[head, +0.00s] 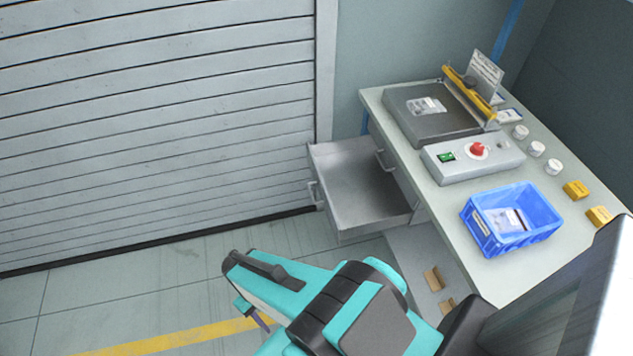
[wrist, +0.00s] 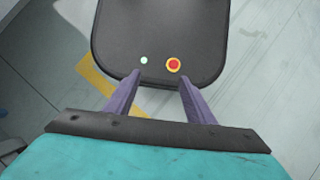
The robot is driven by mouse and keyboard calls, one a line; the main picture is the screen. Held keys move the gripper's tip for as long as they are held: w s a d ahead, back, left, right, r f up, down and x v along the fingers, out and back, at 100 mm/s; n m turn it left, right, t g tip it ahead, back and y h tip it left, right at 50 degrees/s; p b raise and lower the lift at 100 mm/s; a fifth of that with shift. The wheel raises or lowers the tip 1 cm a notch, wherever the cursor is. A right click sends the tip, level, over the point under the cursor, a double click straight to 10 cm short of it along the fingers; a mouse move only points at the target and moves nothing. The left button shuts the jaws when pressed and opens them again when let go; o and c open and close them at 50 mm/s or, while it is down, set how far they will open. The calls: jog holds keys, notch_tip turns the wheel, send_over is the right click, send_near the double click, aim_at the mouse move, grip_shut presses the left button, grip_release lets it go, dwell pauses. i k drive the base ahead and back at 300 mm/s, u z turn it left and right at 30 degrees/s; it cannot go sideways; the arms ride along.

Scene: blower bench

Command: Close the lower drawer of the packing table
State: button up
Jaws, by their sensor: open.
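The packing table (head: 435,225) stands at the right of the head view. Its lower drawer (head: 365,190) is pulled far out to the left and looks empty inside. The drawer's front, with a bar handle (head: 316,194), faces left. Another handle (head: 384,161) shows on a shut drawer front above it. My gripper shows in the wrist view (wrist: 160,88) with two purple fingers apart and nothing between them. In the head view my arm lies in front of the drawer, lower in the picture, and only a bit of a finger shows. The gripper is apart from the drawer.
A blue bin (head: 482,232), a sealer (head: 425,118), a control box with a red button (head: 470,160), white jars and yellow blocks stand on the tabletop. A roller shutter (head: 150,110) stands left of the drawer. Floor (head: 180,260) is free before the shutter.

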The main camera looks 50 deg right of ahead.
aim_at(359, 196)
jog(key=z, duration=1.3)
jog(key=k, duration=0.15)
jog(key=u, duration=3.1)
jog(key=i, duration=0.4)
jog(key=z, duration=2.85)
jog(key=i, duration=0.1)
jog(key=u, duration=1.65)
